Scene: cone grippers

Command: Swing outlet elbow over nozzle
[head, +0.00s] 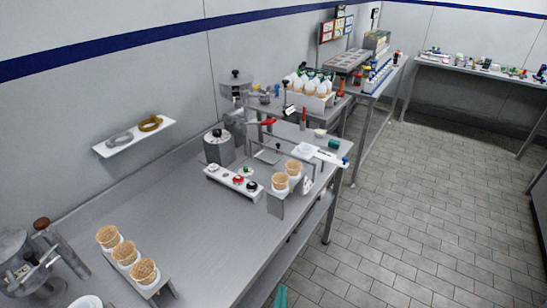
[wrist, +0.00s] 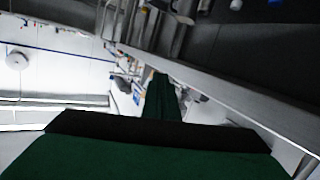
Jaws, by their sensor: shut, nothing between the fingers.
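I cannot single out the outlet elbow or the nozzle for certain. In the head view, a grey cylindrical machine (head: 219,147) stands on the steel bench against the wall. Behind it is a lidded metal pot (head: 236,82), and a red-handled part (head: 267,122) is to its right. Pipes or joints there are too small to tell apart. My gripper (wrist: 161,80) shows in the wrist view as dark green fingers close together, shut and empty. It appears apart from the machine. A teal piece at the bottom of the head view may be part of my gripper.
A control strip with red and black knobs (head: 233,179) lies before the machine. Waffle cones stand in a front-left holder (head: 160,286) and a right one (head: 276,205). The bench middle and tiled floor (head: 420,200) are clear.

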